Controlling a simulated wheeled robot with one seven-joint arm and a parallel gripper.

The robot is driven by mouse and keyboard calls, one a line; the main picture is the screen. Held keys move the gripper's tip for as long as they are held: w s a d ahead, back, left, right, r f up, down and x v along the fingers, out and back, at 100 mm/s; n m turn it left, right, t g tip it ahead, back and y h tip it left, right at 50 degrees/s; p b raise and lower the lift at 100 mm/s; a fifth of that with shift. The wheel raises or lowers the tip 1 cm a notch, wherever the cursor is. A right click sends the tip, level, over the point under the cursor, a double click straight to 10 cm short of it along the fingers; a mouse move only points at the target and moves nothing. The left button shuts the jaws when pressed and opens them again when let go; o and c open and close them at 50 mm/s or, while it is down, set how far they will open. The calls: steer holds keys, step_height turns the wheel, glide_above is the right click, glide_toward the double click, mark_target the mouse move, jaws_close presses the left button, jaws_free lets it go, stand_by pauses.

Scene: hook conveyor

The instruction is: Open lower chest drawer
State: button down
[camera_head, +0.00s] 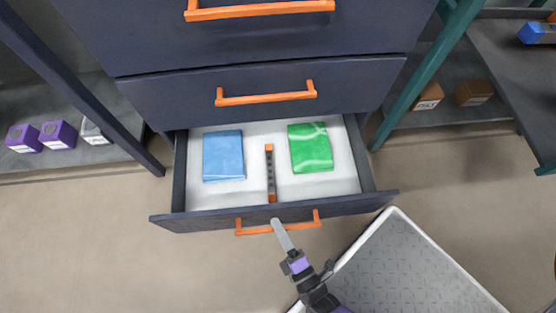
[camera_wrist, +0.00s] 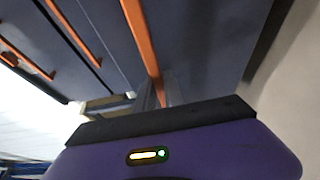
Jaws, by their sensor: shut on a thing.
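The lower chest drawer (camera_head: 190,218) is pulled out from the dark blue chest. Its white inside shows in the head view. My gripper (camera_head: 279,229) is shut on the orange handle (camera_head: 300,225) at the middle of the drawer front. In the wrist view the handle (camera_wrist: 140,38) runs down to my gripper (camera_wrist: 160,95), whose fingertips are mostly hidden behind the wrist body. Inside the drawer lie a blue packet (camera_head: 223,156) at the left, a green packet (camera_head: 310,148) at the right and a narrow orange and dark item (camera_head: 270,172) between them.
Closed drawers with orange handles (camera_head: 265,93) are above. Shelves at the left hold purple boxes (camera_head: 56,134); shelves at the right hold brown boxes (camera_head: 428,96). My grey base platform (camera_head: 415,270) is at the lower right. The floor (camera_head: 90,240) at the left is clear.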

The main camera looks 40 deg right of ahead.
steer(key=c, duration=1.4)
jaws_free()
steer(key=shift+c, duration=0.2)
steer(key=shift+s, duration=0.1)
steer(key=p+v, duration=0.1)
steer(key=v, duration=0.6)
steer(key=shift+s, duration=0.35)
steer(key=shift+a, duration=0.1)
